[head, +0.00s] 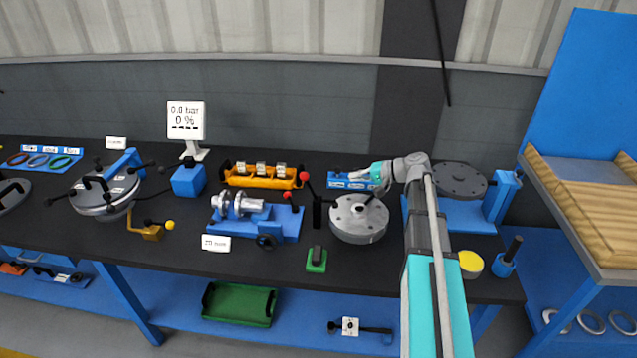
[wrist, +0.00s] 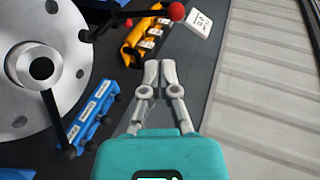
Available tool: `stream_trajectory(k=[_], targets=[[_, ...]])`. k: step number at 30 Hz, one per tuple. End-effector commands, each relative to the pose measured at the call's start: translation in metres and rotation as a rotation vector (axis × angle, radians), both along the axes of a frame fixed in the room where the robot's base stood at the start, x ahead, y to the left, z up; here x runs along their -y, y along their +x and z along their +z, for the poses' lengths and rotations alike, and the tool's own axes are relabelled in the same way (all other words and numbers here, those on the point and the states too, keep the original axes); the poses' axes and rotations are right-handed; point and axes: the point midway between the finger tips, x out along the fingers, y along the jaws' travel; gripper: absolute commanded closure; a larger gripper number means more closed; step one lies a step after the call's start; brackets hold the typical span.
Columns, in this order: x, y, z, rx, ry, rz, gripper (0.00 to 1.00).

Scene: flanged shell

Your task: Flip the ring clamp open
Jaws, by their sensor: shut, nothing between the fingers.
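I cannot tell for sure which part is the ring clamp. A round grey flanged shell (head: 359,219) stands on the bench, with a black rod and a red-knobbed black lever (head: 305,179) rising at its left. In the wrist view, the flanged disc (wrist: 30,75) fills the left side, with a dark hub. The red knob (wrist: 176,11) is at the top. My gripper (head: 353,176) is behind the shell in the head view, pointing left, near the blue labelled block. In the wrist view, its fingers (wrist: 160,66) are together and empty, apart from the knob and disc.
A blue labelled block (head: 345,181) is close to my gripper. An orange rack (head: 260,178) stands to the left, also in the wrist view (wrist: 143,40). A blue fixture with silver flanged parts (head: 245,208) is left of the shell.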

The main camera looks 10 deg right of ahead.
Motion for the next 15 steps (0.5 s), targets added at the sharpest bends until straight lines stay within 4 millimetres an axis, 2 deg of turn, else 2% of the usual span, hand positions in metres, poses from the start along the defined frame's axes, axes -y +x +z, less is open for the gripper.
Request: stream_trajectory(k=[15], targets=[[-0.0078, 0.0040, -0.0052, -0.002, -0.003, 0.003, 1.00]])
